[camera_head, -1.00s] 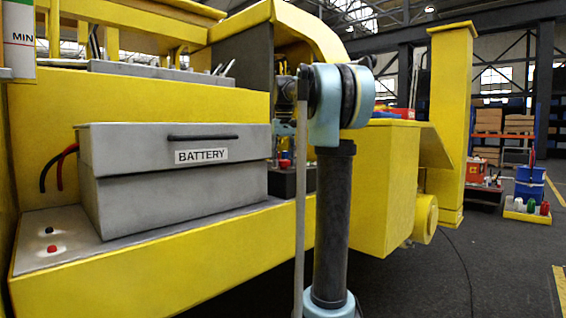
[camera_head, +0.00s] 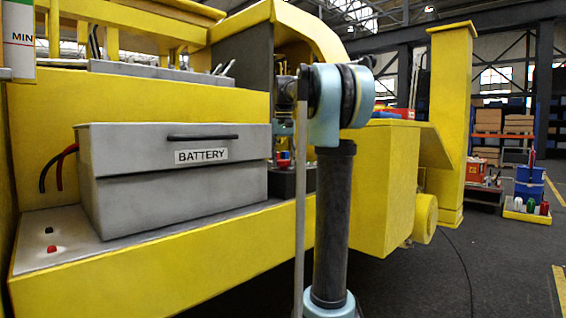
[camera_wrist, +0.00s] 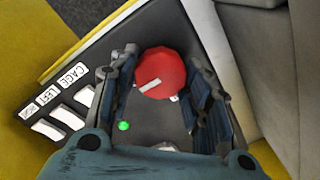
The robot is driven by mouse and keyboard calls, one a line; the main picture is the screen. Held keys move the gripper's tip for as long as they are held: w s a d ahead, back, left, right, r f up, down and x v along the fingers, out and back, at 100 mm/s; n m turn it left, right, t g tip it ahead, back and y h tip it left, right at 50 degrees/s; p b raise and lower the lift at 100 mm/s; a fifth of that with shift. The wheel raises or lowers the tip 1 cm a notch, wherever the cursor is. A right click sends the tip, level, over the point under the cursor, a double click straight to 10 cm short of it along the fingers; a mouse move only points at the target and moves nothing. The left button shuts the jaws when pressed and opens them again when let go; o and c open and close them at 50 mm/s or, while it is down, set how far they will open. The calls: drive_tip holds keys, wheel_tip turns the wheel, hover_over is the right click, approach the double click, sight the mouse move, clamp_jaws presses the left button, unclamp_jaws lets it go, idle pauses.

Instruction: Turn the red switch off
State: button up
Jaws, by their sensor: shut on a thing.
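The red switch (camera_wrist: 166,68) is a round red knob with a white mark on its top, standing on a dark panel (camera_wrist: 68,102). In the wrist view my gripper (camera_wrist: 158,80) has one finger on each side of the knob and is shut on it. The white mark is slanted in this view. In the head view only a small bit of red of the switch (camera_head: 284,155) shows, beside my arm.
A green light (camera_wrist: 124,126) and white labels, one reading CAGE (camera_wrist: 73,75), are on the panel. A grey battery box (camera_head: 175,190) stands left on the yellow machine (camera_head: 150,265). A small red button (camera_head: 52,249) is on the ledge. Open floor lies to the right.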

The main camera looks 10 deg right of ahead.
drive_tip(key=o, duration=1.1)
drive_tip(key=shift+w, duration=0.1)
drive_tip(key=shift+c, duration=0.2)
wheel_tip(320, 180, up, 12)
drive_tip(key=shift+f, duration=0.1)
drive_tip(key=s+f, duration=1.1)
drive_tip(key=f, duration=0.5)
drive_tip(key=s+f+n+t, duration=0.1)
drive_tip(key=s+f, duration=1.1)
drive_tip(key=f, duration=0.5)
drive_tip(key=s+f+n+t, duration=0.1)
drive_tip(key=s+f, duration=1.1)
drive_tip(key=f, duration=0.5)
